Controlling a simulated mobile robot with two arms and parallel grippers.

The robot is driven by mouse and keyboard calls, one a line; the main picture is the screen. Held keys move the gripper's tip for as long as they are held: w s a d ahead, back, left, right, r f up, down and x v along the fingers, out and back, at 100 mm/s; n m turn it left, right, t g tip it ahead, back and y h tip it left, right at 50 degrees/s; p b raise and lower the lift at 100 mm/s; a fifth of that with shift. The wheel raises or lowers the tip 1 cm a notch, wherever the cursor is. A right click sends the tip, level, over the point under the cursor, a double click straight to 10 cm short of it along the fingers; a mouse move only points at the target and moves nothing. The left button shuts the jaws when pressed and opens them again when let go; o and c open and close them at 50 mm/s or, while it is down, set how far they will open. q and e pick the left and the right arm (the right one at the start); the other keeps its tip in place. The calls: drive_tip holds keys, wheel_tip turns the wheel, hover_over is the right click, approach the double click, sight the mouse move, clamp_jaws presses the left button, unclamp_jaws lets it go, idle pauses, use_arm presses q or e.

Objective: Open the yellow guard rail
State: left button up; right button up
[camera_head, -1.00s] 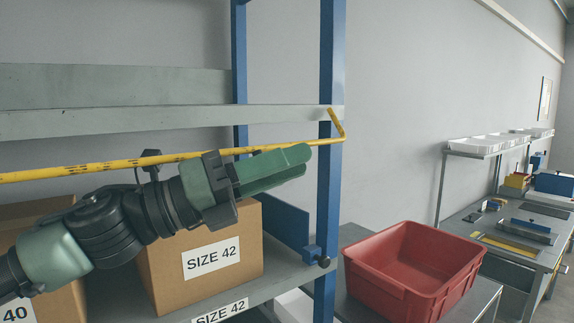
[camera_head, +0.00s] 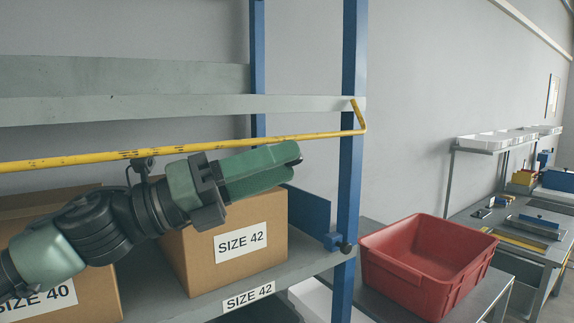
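The yellow guard rail (camera_head: 95,157) runs across the front of the shelf, above the boxes. Its right end bends up and back beside the blue post (camera_head: 352,190). My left gripper (camera_head: 296,164) reaches in from the left, just below the rail in the picture, in front of the SIZE 42 box (camera_head: 200,260). Its green fingers point right and lie close together, with no clear gap and nothing seen between them. Whether the gripper or wrist touches the rail is unclear. My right gripper is out of view.
A SIZE 40 box (camera_head: 85,290) stands left of the SIZE 42 box on the grey shelf (camera_head: 210,306). A grey upper beam (camera_head: 180,107) spans above the rail. A red bin (camera_head: 410,285) sits on a table to the right, and a workbench (camera_head: 480,220) stands beyond.

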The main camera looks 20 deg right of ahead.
use_arm(q)
drive_tip(key=r+b+v, duration=0.1)
drive_tip(key=b+v, duration=0.1)
drive_tip(key=v, duration=0.8)
drive_tip(key=shift+w+a, duration=0.35)
drive_tip(key=shift+a, duration=0.05)
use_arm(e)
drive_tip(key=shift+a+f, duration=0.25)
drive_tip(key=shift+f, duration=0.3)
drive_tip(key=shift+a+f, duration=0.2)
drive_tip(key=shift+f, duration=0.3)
use_arm(q)
drive_tip(key=shift+r, duration=0.15)
